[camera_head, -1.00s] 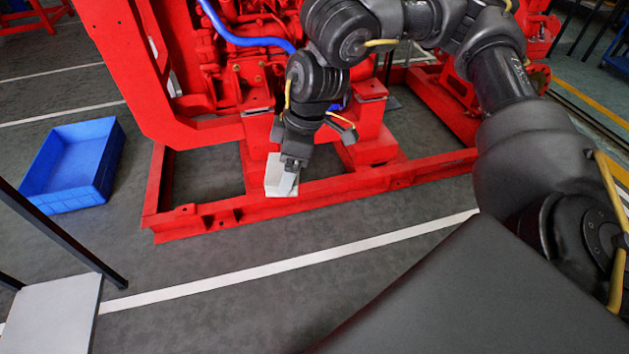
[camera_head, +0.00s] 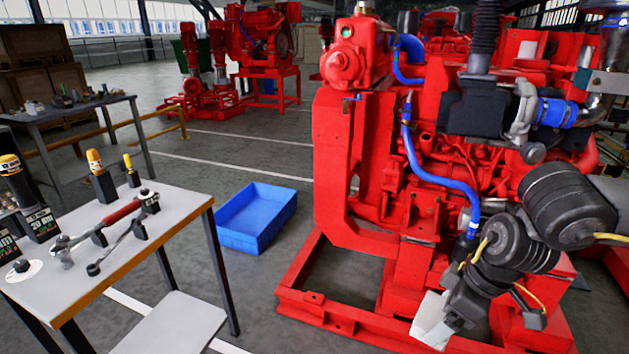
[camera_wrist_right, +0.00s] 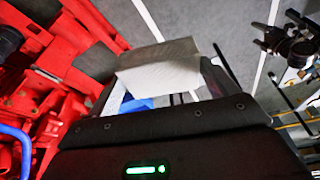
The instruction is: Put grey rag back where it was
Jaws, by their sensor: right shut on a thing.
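The grey rag (camera_head: 431,322), a pale folded piece, is in my right gripper (camera_head: 447,315) at the lower right of the head view. The gripper is shut on it, above the front of the red engine base frame (camera_head: 345,315). In the right wrist view the rag (camera_wrist_right: 160,66) lies across the jaws and hides the fingertips. I cannot tell whether the rag touches the frame. My left gripper is not in view.
A grey work table (camera_head: 172,207) with wrenches and yellow-handled tools stands at the left, above a lower shelf (camera_head: 178,325). A blue crate (camera_head: 245,240) sits on the floor between table and engine. The red engine (camera_head: 375,170) fills the right side. Floor around the crate is clear.

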